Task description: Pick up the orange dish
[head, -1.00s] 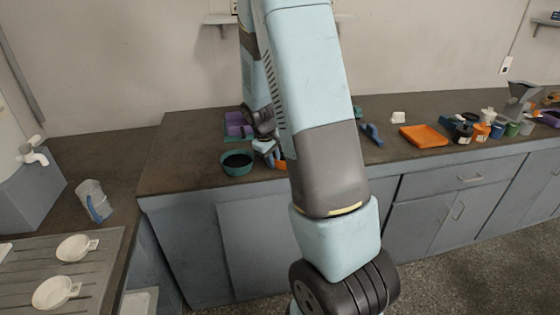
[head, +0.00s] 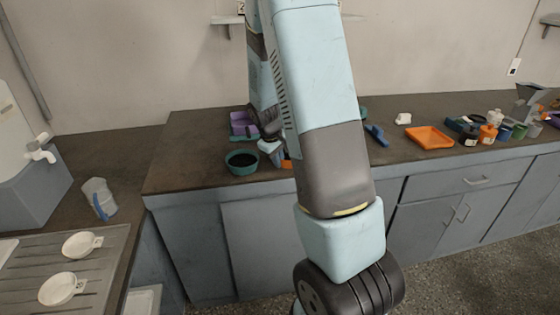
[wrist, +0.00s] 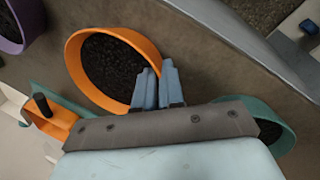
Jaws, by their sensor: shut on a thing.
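The orange dish (wrist: 72,64) is round and holds dark granules. In the wrist view it is just beyond my gripper (wrist: 158,78), whose two blue fingers are close together at the near right part of its rim. The gripper is shut on that rim. In the head view only a small orange patch of the dish (head: 286,164) shows beside my arm, which hides the rest. My gripper (head: 271,149) is partly hidden there too. I cannot tell whether the dish touches the counter.
A teal dish (head: 241,163) with dark contents stands close by, with a purple container (head: 242,124) behind it. An orange tray (head: 429,138) and several bottles stand on the counter at the right. The wrist view shows a purple dish (wrist: 14,38) at upper left.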

